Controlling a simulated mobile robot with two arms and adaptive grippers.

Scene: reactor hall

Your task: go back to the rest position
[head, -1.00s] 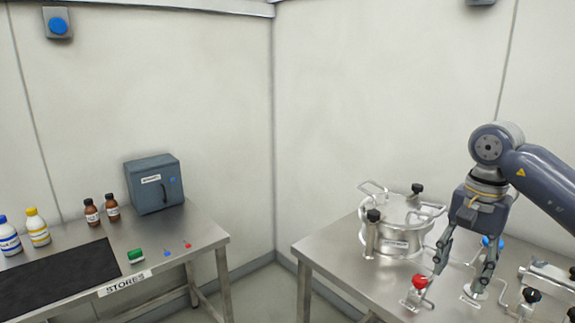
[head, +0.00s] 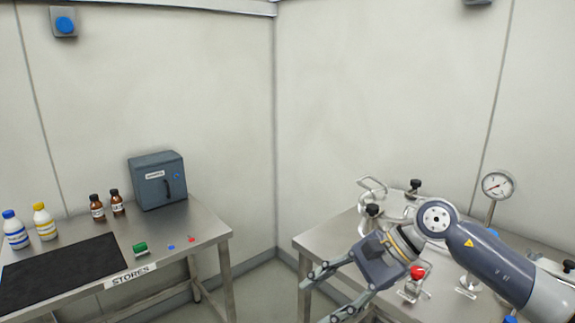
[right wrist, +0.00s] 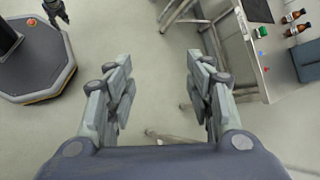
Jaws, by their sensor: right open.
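My right gripper (head: 322,298) is open and empty in the head view. It hangs in the air at the front left corner of the right steel table (head: 325,242), pointing down and left. The right wrist view shows its two fingers (right wrist: 158,62) wide apart with only floor between them. A dark gripper, seemingly my left one (right wrist: 57,12), shows at the top left of the right wrist view; its jaws are too small to judge. The left gripper is outside the head view.
The steel vessel (head: 393,203) on the right table is partly hidden by my arm. A red-knobbed fitting (head: 417,273) and a pressure gauge (head: 497,186) stand there too. The stores table (head: 208,228) at left bears bottles and a grey box (head: 157,182). Floor lies between the tables.

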